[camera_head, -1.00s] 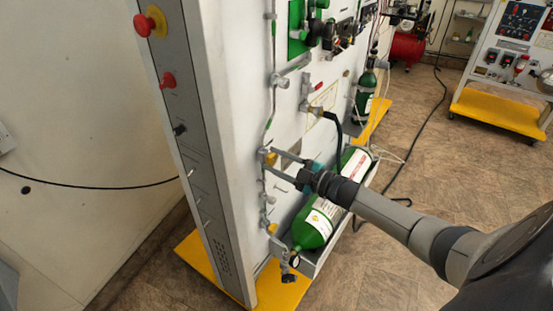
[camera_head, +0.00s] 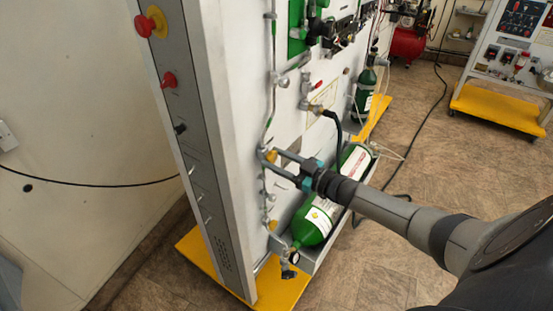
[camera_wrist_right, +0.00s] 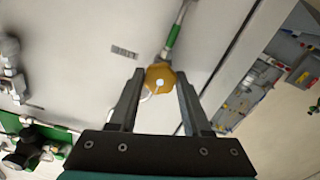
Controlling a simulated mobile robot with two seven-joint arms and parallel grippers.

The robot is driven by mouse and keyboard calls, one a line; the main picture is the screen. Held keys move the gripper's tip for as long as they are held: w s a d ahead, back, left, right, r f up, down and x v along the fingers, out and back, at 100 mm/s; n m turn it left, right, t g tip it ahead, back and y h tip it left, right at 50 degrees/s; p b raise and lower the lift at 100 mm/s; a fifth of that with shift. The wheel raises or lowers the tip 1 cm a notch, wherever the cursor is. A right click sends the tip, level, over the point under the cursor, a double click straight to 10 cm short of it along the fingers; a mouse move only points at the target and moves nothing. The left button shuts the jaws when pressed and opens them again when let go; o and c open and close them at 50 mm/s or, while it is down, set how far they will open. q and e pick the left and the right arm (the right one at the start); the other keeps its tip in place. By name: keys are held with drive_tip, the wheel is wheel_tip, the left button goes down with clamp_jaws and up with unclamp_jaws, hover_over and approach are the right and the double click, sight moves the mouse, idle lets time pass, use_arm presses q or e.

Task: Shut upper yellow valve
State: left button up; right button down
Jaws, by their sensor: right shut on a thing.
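The upper yellow valve (camera_head: 270,156) sits on the thin vertical pipe on the white panel. In the right wrist view, its round yellow knob (camera_wrist_right: 160,78) is between the two fingertips. My right gripper (camera_head: 274,158) reaches in from the right and is shut on this knob; the fingers partly cover it in the head view. A second yellow valve (camera_head: 273,226) is lower on the same pipe run, clear of the gripper. My left gripper is not in view.
A green cylinder (camera_head: 314,222) lies on a tray below my right wrist. A dark hose (camera_head: 338,130) hangs just behind the gripper. The panel's grey edge with a red button (camera_head: 169,80) stands to the left. Open floor (camera_head: 400,270) is at the right.

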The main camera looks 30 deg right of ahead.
idle(0.4)
drive_tip(key=shift+c, duration=1.8)
unclamp_jaws()
drive_tip(key=p+v, duration=0.1)
drive_tip(key=v, duration=1.4)
drive_tip(key=shift+s+f, duration=0.1)
drive_tip(key=s+a+f+m+g+h+b, duration=0.15)
drive_tip(key=s+f, duration=0.25)
drive_tip(key=f, duration=0.6)
drive_tip(key=s+f+m+g+h+b, duration=0.2)
drive_tip(key=s+f+g+h, duration=0.1)
drive_tip(key=f, duration=0.8)
drive_tip(key=s+f+m+g+h+b, duration=0.2)
drive_tip(key=s+f+h, duration=0.15)
drive_tip(key=f, duration=0.65)
drive_tip(key=s+a+f+g+b, duration=0.2)
drive_tip(key=s+a+f+g, duration=0.2)
drive_tip(key=s+a+f, duration=0.5)
drive_tip(key=s+a+f+g+y+b, duration=0.1)
drive_tip(key=s+a+f+g+b, duration=0.2)
drive_tip(key=s+a+f, duration=0.6)
drive_tip(key=s+f+g, duration=0.1)
drive_tip(key=s+g, duration=0.1)
drive_tip(key=s, duration=0.3)
drive_tip(key=shift+f+n, duration=0.2)
drive_tip(key=shift+n, duration=0.15)
